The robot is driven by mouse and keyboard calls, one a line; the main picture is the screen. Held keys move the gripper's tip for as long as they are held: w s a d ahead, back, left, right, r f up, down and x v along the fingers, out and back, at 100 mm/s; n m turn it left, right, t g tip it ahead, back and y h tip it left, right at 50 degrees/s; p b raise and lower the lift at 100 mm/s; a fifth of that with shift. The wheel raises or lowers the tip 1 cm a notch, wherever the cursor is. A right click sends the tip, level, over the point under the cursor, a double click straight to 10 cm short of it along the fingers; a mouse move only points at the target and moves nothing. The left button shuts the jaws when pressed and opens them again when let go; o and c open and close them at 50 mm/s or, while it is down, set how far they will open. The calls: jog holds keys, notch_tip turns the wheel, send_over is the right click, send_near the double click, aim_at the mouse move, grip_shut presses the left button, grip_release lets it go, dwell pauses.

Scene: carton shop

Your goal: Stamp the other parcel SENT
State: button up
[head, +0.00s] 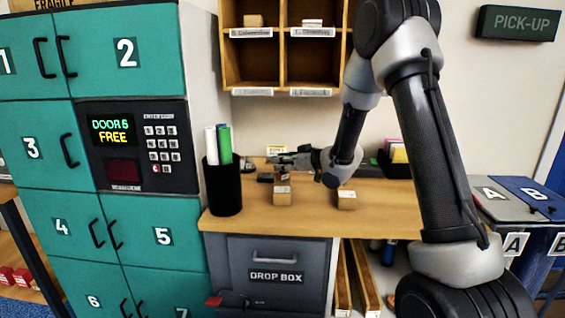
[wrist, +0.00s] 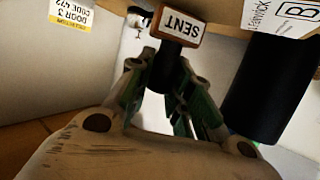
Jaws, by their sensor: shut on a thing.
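My gripper (head: 283,161) is over the back of the wooden counter, behind and above the nearer-left small brown parcel (head: 283,197). In the wrist view its fingers (wrist: 166,82) are shut on the dark handle of the SENT stamp (wrist: 176,24), whose head points away from the palm. A second small brown parcel (head: 346,201) sits to the right on the counter. Both parcels have pale labels on top; I cannot read any stamp mark on them. In the wrist view, a brown surface with a white label marked B (wrist: 298,10) shows at the upper right.
A black pen cup (head: 224,187) with rolls stands at the counter's left end. A small dark item (head: 265,178) lies left of the gripper. Teal lockers (head: 135,60) stand at left, shelves (head: 283,50) behind. The counter (head: 315,217) is clear in front between the parcels.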

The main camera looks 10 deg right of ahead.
jog(key=shift+f, duration=0.35)
dwell(0.6)
jog(key=shift+r, duration=3.55)
